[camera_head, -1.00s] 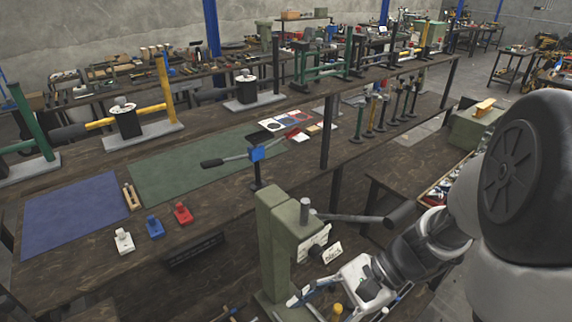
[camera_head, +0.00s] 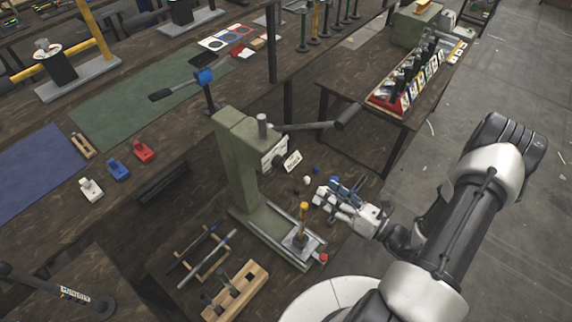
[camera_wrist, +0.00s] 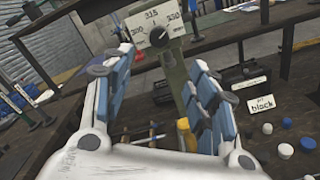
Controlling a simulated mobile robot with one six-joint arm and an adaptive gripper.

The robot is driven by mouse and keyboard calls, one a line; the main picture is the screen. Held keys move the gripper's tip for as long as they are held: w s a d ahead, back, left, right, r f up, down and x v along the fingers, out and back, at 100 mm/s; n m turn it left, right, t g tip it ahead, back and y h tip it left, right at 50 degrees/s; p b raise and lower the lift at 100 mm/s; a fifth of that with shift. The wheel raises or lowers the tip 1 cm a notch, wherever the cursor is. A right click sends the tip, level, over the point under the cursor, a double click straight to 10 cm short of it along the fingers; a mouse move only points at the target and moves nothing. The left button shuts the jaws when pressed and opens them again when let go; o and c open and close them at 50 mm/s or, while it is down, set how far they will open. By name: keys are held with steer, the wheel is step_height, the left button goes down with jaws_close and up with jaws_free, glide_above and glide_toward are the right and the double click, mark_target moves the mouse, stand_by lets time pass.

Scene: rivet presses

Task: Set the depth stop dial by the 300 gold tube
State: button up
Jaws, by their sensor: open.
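The green press (camera_head: 240,165) stands on the lower bench in the head view. Its depth stop dial shows in the wrist view as a white plate (camera_wrist: 152,21) marked 300, 315 and 330 mm with a dark centre knob (camera_wrist: 158,37). I cannot tell for sure which mark its pointer meets. A gold tube (camera_head: 303,217) stands upright on the press base; a gold piece (camera_wrist: 183,125) shows between my fingers in the wrist view. My gripper (camera_head: 334,190) is open and empty, right of the press column, apart from dial and tube; it also shows in the wrist view (camera_wrist: 155,80).
The press lever (camera_head: 318,125) reaches out to the right above my gripper. A wooden block rack (camera_head: 236,292) and rods lie left of the base. A red tray (camera_head: 400,100) of dark-handled items stands on the bench behind. Small knobs (camera_wrist: 286,150) lie at right.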

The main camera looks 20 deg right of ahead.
mark_target(282, 164)
steer(key=b+x, duration=0.1)
steer(key=x, duration=1.5)
steer(key=shift+c, duration=0.4)
steer(key=c, duration=1)
